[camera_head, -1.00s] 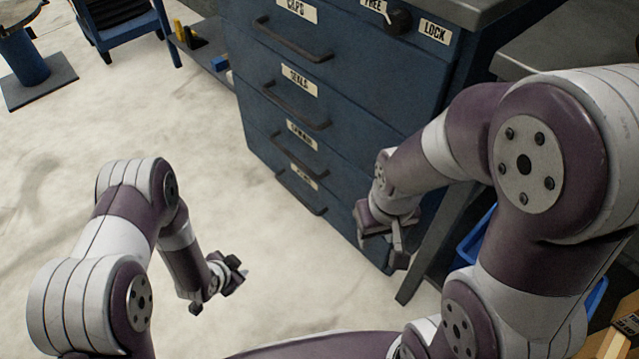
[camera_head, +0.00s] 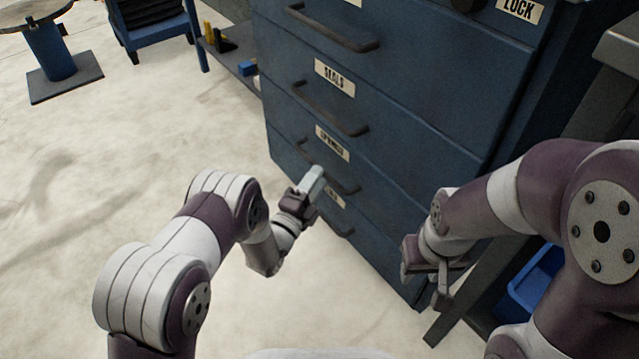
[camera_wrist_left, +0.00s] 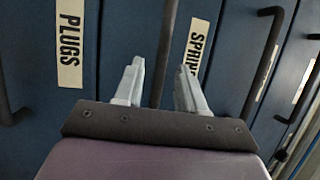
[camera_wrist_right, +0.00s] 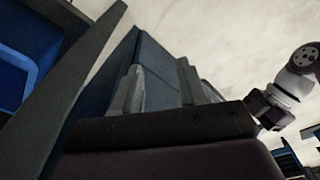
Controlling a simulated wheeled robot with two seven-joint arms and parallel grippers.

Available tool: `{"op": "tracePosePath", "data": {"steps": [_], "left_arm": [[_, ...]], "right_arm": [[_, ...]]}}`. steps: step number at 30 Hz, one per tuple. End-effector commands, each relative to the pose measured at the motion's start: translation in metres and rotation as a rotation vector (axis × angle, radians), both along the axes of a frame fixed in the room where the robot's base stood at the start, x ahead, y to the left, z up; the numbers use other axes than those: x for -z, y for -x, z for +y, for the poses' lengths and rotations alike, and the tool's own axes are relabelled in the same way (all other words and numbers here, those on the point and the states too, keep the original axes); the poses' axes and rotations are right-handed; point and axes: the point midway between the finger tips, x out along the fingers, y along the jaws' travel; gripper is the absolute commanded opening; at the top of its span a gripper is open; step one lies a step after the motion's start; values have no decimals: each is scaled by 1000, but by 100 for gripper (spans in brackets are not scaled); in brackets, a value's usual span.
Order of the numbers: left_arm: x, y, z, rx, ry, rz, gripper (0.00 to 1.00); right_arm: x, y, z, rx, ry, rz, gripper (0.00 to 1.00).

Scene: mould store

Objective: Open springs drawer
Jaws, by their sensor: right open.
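The springs drawer (camera_head: 395,205) is shut in the blue cabinet, below the seals drawer. Its label (camera_head: 332,143) is partly legible here and reads "SPRIN" in the left wrist view (camera_wrist_left: 196,50). Its dark bar handle (camera_head: 345,186) is partly hidden by my left gripper (camera_head: 314,182). In the left wrist view the handle (camera_wrist_left: 164,50) runs between the two open fingers (camera_wrist_left: 158,85), with a gap visible on each side. My right gripper (camera_head: 440,290) is open and empty, in front of the cabinet's lower right; its fingers also show in the right wrist view (camera_wrist_right: 163,90).
The plugs drawer (camera_wrist_left: 70,100) is shut below, its handle (camera_head: 330,222) close to my left gripper. The seals drawer handle (camera_head: 330,112) is above. A bench leg (camera_head: 500,260) and blue bin (camera_head: 537,278) stand right of the cabinet.

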Motion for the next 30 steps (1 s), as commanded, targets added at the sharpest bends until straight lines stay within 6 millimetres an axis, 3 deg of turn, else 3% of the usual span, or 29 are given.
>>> {"op": "tracePosePath", "data": {"steps": [4, 13, 15, 17, 30], "left_arm": [[-1, -14, -8, -1, 0, -1, 40], [-4, -17, -10, -2, -1, 2, 40], [-4, -17, -10, -2, 0, 1, 17], [-4, -17, -10, -2, 0, 1, 0], [-5, -13, -4, -1, -1, 2, 0]], "right_arm": [[11, 0, 0, 0, 0, 0, 43], [10, 0, 0, 0, 0, 0, 43], [10, 0, 0, 0, 0, 0, 43], [10, 0, 0, 0, 0, 0, 43], [4, 0, 0, 0, 0, 0, 43]]}}
